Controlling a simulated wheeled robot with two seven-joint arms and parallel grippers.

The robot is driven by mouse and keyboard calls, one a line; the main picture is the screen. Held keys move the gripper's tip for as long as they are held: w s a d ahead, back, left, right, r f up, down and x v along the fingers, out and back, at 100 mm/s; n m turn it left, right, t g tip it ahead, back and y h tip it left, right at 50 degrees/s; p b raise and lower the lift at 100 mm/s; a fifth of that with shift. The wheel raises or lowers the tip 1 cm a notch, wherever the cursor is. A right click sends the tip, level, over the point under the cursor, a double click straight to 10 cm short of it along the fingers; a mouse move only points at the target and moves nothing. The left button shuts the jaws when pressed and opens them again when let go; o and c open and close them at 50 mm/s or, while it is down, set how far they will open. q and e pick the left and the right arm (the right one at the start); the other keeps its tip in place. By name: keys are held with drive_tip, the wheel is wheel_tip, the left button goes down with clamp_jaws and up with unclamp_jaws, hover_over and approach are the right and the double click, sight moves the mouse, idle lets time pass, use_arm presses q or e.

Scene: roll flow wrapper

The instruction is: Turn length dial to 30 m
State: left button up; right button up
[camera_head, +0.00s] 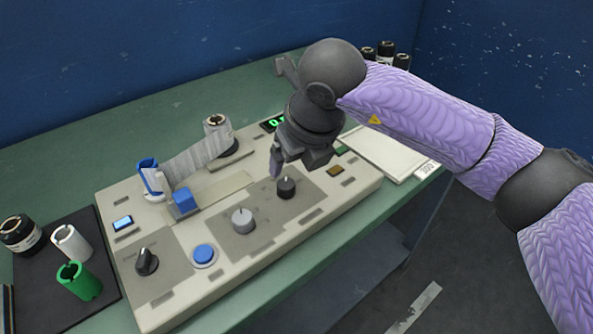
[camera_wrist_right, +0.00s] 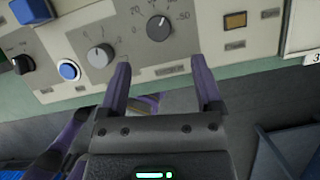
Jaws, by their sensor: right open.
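A dark round dial (camera_head: 286,188) sits on a grey plate on the right half of the beige machine's panel. In the right wrist view this dark dial (camera_wrist_right: 158,28) has a printed scale around it, with larger numbers to its right; its small labels are too blurred to read surely. My right gripper (camera_head: 276,163) is open and points down, close above and behind the dial in the head view. In the right wrist view its purple fingers (camera_wrist_right: 161,80) are apart with nothing between them, and the dial shows beyond the tips. My left gripper is not seen.
A light grey dial (camera_head: 242,220), a blue button (camera_head: 204,254) and a black selector knob (camera_head: 146,262) lie left of the dark dial. An amber button (camera_head: 335,170) is to its right. A roll (camera_head: 217,134) stands behind, near a green-lit display (camera_head: 273,122).

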sight(286, 183)
drive_tip(key=b+x, duration=0.2)
drive_tip(key=x, duration=0.5)
drive_tip(key=shift+a+f+b, duration=0.1)
drive_tip(key=shift+f+b, duration=0.15)
drive_tip(key=shift+b, duration=0.1)
drive_tip(key=shift+w+f, duration=0.1)
drive_tip(key=shift+f, duration=0.05)
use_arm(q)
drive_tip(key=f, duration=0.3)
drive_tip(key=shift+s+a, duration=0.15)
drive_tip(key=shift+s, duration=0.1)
use_arm(e)
drive_tip(key=shift+c, duration=0.2)
drive_tip(key=c, duration=0.7)
clamp_jaws()
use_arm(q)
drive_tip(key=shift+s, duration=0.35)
